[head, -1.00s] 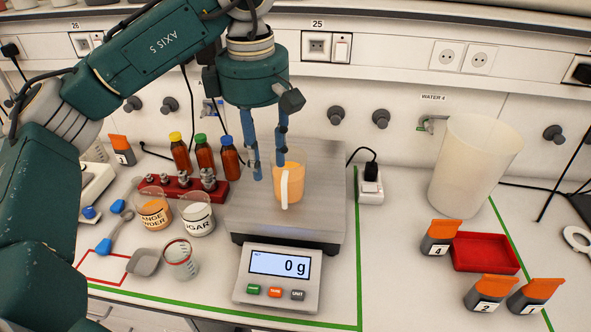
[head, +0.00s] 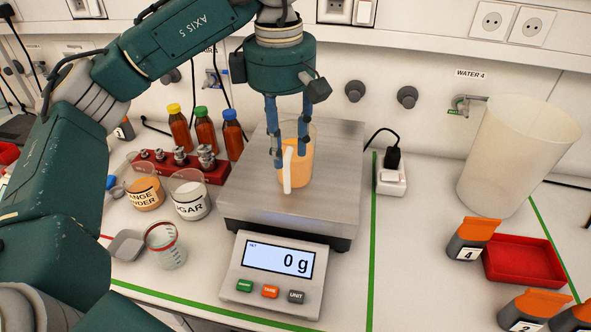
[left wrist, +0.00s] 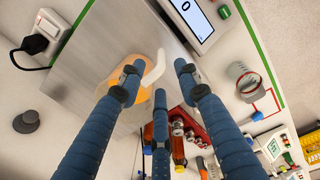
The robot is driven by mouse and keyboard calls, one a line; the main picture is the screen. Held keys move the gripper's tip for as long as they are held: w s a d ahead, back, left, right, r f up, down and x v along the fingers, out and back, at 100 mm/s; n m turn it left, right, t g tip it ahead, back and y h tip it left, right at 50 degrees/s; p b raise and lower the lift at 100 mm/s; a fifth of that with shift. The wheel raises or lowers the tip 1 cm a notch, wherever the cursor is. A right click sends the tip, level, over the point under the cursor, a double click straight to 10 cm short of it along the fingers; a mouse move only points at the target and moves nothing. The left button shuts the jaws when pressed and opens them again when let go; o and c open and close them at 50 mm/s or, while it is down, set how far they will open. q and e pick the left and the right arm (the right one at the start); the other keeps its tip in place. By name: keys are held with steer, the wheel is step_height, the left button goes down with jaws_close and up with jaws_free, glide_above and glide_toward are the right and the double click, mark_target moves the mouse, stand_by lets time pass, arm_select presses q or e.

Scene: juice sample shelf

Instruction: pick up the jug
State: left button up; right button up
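The jug (head: 302,166) is clear, holds orange liquid and has a white handle on its near side. It stands upright on the scale's metal plate (head: 255,200). It also shows in the left wrist view (left wrist: 141,106). My left gripper (head: 290,158) points down at it with blue fingers. In the head view the handle lies between the fingers. In the left wrist view the fingers (left wrist: 157,85) are spread, with one over the jug's body. I cannot tell whether any finger touches it. My right gripper is in neither view.
The scale display (head: 278,257) reads 0 g. Bottles (head: 205,133), a red weight rack (head: 180,166), and beakers of orange powder (head: 146,194) and sugar (head: 190,200) stand left. A large translucent container (head: 515,160) and red tray (head: 524,262) are right.

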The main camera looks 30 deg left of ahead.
arm_select(q)
steer(key=shift+f, duration=0.55)
glide_above(287, 194)
steer(key=f, duration=0.5)
steer(key=shift+w+a, duration=0.2)
steer(key=shift+w, duration=0.1)
step_height(287, 194, down, 5)
steer(key=shift+r+p, duration=0.1)
steer(key=shift+p, duration=1.15)
steer(key=shift+f, duration=0.35)
steer(key=shift+r, duration=0.1)
jaws_close()
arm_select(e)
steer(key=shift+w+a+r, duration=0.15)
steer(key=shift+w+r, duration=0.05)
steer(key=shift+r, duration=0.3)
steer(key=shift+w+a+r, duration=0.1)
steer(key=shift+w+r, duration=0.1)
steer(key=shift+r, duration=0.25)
